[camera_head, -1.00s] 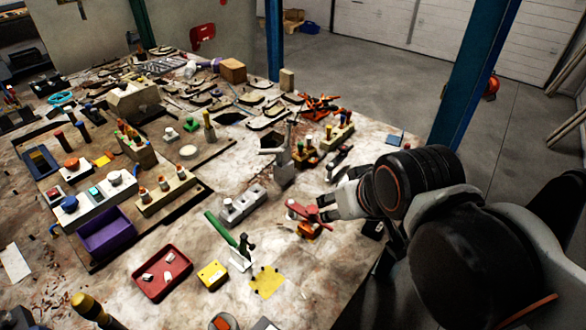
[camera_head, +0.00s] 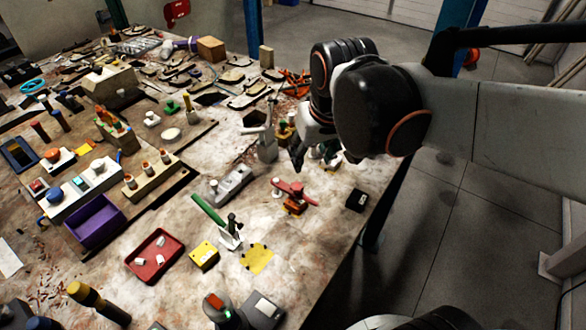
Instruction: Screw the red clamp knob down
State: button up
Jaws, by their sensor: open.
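The red clamp knob (camera_head: 291,189) looks like a flat red bar. It sits over a small orange body (camera_head: 295,208) on the worktable, right of the middle. My gripper (camera_head: 297,164) is beyond and slightly above the knob in the picture, apart from it, with its dark fingers pointing down. It is open and I see nothing between the fingers. The wrist and arm hide part of the table behind it. How far the knob is screwed down cannot be told at this size.
Left of the knob stand a green-handled toggle clamp (camera_head: 211,212) and a grey block (camera_head: 229,184). A grey post (camera_head: 266,145) stands close left of my gripper. A black box (camera_head: 356,200) lies near the table's right edge. Bare table lies in front of the knob.

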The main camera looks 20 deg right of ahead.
aim_at(297, 185)
jog(key=w+f+g+p, duration=0.2)
jog(key=w+f+g, duration=0.2)
jog(key=w, duration=0.5)
jog(key=f+b, duration=0.1)
jog(key=f, duration=0.3)
jog(key=f+b, duration=0.1)
jog(key=f, duration=0.4)
jog(key=f+b, duration=0.1)
jog(key=f, duration=0.4)
jog(key=shift+s+b, duration=0.3)
jog(key=shift+b, duration=0.05)
jog(key=c, duration=1)
